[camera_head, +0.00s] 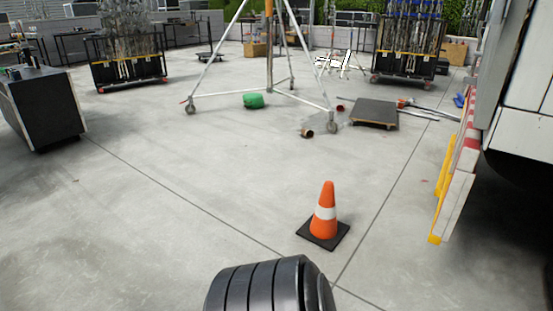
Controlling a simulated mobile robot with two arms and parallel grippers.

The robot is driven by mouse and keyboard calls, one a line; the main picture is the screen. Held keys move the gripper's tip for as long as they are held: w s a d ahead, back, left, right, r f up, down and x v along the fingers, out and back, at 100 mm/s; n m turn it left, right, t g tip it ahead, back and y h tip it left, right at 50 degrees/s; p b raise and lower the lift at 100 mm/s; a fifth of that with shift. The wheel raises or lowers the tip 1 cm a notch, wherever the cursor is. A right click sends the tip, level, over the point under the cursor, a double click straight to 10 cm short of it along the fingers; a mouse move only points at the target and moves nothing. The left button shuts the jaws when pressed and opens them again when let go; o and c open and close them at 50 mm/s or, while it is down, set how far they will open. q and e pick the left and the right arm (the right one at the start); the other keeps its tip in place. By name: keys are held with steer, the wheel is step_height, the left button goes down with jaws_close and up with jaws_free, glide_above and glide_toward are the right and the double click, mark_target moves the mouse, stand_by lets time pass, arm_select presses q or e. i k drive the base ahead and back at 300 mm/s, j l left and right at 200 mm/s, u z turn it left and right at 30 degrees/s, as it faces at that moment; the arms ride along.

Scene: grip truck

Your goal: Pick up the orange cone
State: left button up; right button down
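An orange cone (325,212) with a white band and a black square base stands upright on the grey concrete floor, a little right of the middle of the view. Nothing touches it. Neither of my grippers shows in the head view. A dark ribbed cylindrical part (262,287), which looks like part of me, is at the bottom edge, nearer than the cone.
A white truck (525,85) with a red, white and yellow edge stands at right. A wheeled tripod stand (268,50), a green item (253,100) and a dark flat dolly (375,113) are farther back. A dark cabinet (45,108) is at left. The floor around the cone is clear.

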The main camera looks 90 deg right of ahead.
mark_target(323, 229)
steer(key=z, duration=2.15)
steer(key=i+j+z, duration=0.15)
steer(key=z, duration=0.3)
steer(key=i+j+z, duration=0.1)
steer(key=z, duration=0.3)
steer(key=j+z, duration=0.3)
steer(key=z, duration=0.15)
steer(key=i, duration=0.05)
